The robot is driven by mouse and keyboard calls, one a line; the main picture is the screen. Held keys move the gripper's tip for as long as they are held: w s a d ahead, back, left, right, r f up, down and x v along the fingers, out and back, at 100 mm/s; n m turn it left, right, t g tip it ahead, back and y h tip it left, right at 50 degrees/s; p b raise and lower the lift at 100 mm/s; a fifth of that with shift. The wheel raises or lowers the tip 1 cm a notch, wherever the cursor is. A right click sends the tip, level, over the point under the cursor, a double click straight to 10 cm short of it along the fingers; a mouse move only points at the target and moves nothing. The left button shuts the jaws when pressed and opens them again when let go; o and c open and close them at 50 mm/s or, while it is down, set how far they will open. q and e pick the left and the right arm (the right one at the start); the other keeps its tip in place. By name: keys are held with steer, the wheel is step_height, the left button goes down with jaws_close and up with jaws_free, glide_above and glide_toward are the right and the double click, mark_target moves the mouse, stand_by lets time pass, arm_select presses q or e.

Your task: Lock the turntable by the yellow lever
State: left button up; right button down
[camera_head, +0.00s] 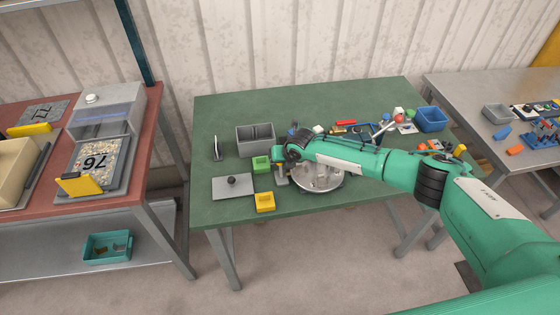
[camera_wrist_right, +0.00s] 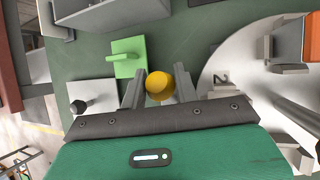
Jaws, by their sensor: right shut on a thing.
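The round silver turntable (camera_head: 320,183) lies on the green table, partly hidden by my right forearm. Its pale disc, with a number mark, fills the right of the wrist view (camera_wrist_right: 222,62). The yellow lever (camera_wrist_right: 159,85) shows its round knob between the two fingers of my right gripper (camera_wrist_right: 160,92), beside the disc's left edge. My right gripper (camera_head: 282,177) is shut on the yellow lever and points down at the turntable's left side. The lever's shaft is hidden. My left gripper is not in view.
A green block (camera_head: 261,163), a yellow block (camera_head: 265,202) and a grey plate with a dark knob (camera_head: 233,186) lie left of the turntable. A grey bin (camera_head: 256,138) stands behind. A blue bin (camera_head: 431,119) and small parts are at the back right.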

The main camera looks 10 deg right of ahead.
steer(key=c, duration=1.1)
jaws_free()
steer(key=shift+w, duration=0.1)
steer(key=b+v, duration=0.3)
steer(key=v, duration=1)
steer(key=shift+d+r, duration=0.1)
steer(key=shift+r, duration=0.25)
